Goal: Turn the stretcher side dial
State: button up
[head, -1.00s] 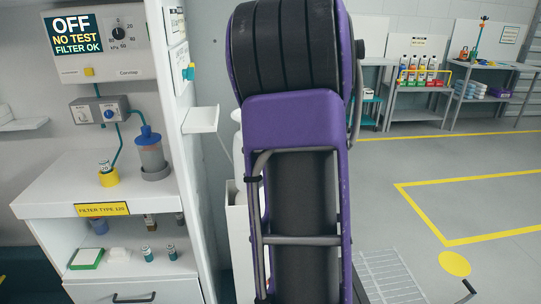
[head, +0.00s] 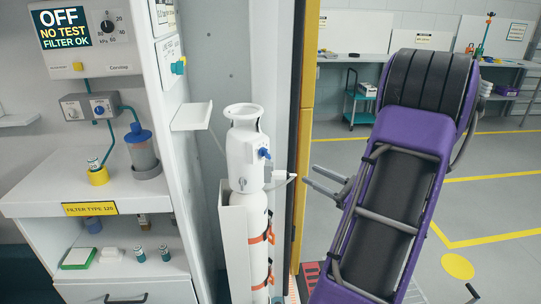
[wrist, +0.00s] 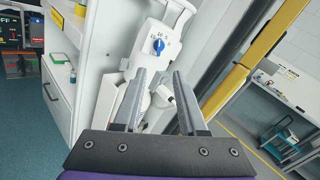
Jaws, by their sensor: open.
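A blue dial (head: 264,153) sits on the white head of a tall white cylinder (head: 256,230) in the head view. In the wrist view the blue dial (wrist: 157,46) shows on a white face with small markings, too small to read surely. My gripper (head: 311,176) is open and empty, to the right of the cylinder head and a little lower than the dial, apart from it. In the wrist view the fingers of my gripper (wrist: 158,75) point toward the cylinder head, with the dial just beyond the tips.
A white outlet arm (head: 282,178) sticks out from the cylinder toward my fingers. A yellow post (head: 306,110) stands behind. At left, a white cabinet (head: 90,190) carries a panel reading "OFF NO TEST FILTER OK", another blue knob (head: 98,111) and a small shelf (head: 192,116).

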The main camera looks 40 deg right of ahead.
aim_at(269, 154)
jog(key=w+a, duration=0.1)
jog(key=w, duration=1)
jog(key=w+a, duration=0.1)
jog(key=w, duration=0.4)
jog(key=shift+w+a+b, duration=0.2)
jog(key=shift+a+b, duration=0.1)
jog(key=shift+b, duration=0.1)
jog(key=shift+c, duration=0.3)
grip_shut()
